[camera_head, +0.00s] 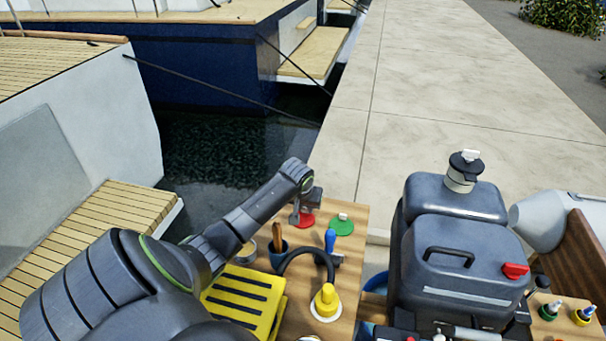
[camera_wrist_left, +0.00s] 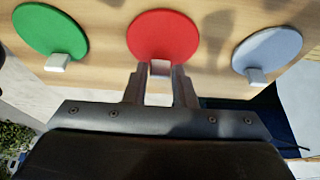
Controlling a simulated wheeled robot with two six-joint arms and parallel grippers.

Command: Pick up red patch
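The red patch (camera_head: 308,220) is a flat disc lying near the far edge of the wooden table, partly hidden behind my left gripper (camera_head: 300,217). In the left wrist view the red patch (camera_wrist_left: 165,32) is in the middle, with a small white tab (camera_wrist_left: 160,68) at its near edge. The two fingers of my left gripper (camera_wrist_left: 160,74) stand on either side of this tab, with narrow gaps showing. The gripper looks open. My right gripper is not in view.
A green patch (camera_head: 342,225) lies to the right of the red one. A grey-blue patch (camera_wrist_left: 267,48) shows on the other side in the wrist view. A blue-handled tool (camera_head: 330,241), a cup (camera_head: 278,258) and a yellow cone (camera_head: 326,301) stand nearer on the table.

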